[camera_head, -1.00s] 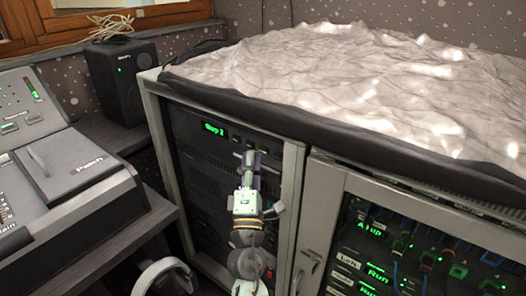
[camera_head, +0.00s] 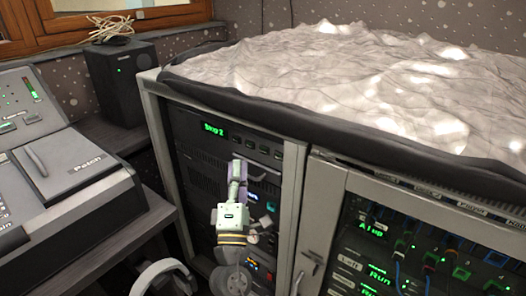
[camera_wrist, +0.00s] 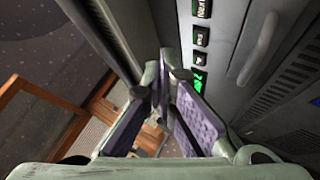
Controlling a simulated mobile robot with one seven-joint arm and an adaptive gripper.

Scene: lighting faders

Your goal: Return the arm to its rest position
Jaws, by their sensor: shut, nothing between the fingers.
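My gripper (camera_head: 238,170) is in front of the left rack of the grey cabinet, below a small green-lit display (camera_head: 213,131) and a row of small dark buttons (camera_head: 258,147). Its fingers are shut with nothing between them. In the wrist view my gripper (camera_wrist: 165,82) shows its purple finger pads close together, with a strip of labelled buttons (camera_wrist: 201,36) beside them. I cannot tell from the head view how far the fingertips are from the panel. My arm rises from the bottom of the head view and hides part of the rack.
A mixing console (camera_head: 75,200) stands at the left, with headphones (camera_head: 165,277) below its right side. A black speaker (camera_head: 121,82) stands behind. Crumpled white sheeting (camera_head: 330,80) covers the cabinet top. A patch panel with cables (camera_head: 420,250) is behind the right door frame (camera_head: 322,215).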

